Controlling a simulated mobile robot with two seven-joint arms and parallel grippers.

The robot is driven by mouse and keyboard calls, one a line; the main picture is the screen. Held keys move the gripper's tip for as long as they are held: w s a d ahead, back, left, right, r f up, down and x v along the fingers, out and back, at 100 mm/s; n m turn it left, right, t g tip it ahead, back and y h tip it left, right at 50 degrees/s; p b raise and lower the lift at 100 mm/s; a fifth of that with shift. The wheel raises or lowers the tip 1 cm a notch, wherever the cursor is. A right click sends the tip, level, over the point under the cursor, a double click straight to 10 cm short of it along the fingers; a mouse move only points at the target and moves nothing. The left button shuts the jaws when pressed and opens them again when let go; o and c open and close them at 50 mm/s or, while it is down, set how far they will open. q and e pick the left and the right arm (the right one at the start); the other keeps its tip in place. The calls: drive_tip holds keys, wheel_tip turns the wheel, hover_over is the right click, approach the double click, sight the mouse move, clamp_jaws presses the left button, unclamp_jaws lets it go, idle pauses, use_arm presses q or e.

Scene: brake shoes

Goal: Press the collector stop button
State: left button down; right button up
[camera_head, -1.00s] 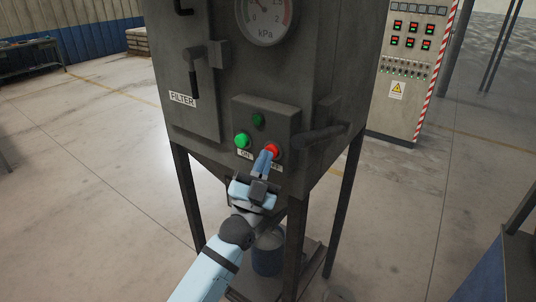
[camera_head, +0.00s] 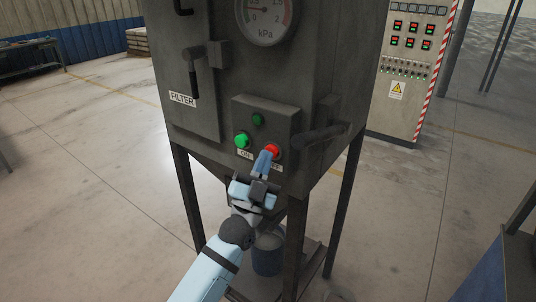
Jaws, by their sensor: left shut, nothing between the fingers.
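The red stop button (camera_head: 272,150) sits at the lower right of the control box (camera_head: 284,120) on the dark grey collector. Its label below is partly covered by my gripper. The green button (camera_head: 242,140) sits to its left above the "ON" label, and a dark green lamp (camera_head: 257,119) is above them. My left gripper (camera_head: 267,153) is shut and empty. Its fingertips overlap the lower left edge of the red button in the picture; I cannot tell whether they touch it. My right gripper is not in view.
A pressure gauge (camera_head: 265,16) and a filter door with a lever handle (camera_head: 193,82) are on the collector. A dark pipe handle (camera_head: 322,134) juts out right of the box. A bucket (camera_head: 267,258) stands below. A control cabinet (camera_head: 401,100) stands behind right.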

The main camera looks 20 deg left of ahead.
use_arm(q)
drive_tip(key=shift+w, duration=0.15)
drive_tip(key=shift+w+d+r, duration=0.1)
drive_tip(key=shift+w, duration=0.1)
idle(0.3)
drive_tip(key=shift+s, duration=0.15)
idle(0.5)
drive_tip(key=s+a+p, duration=0.2)
drive_tip(key=s, duration=0.3)
drive_tip(key=shift+s, duration=0.35)
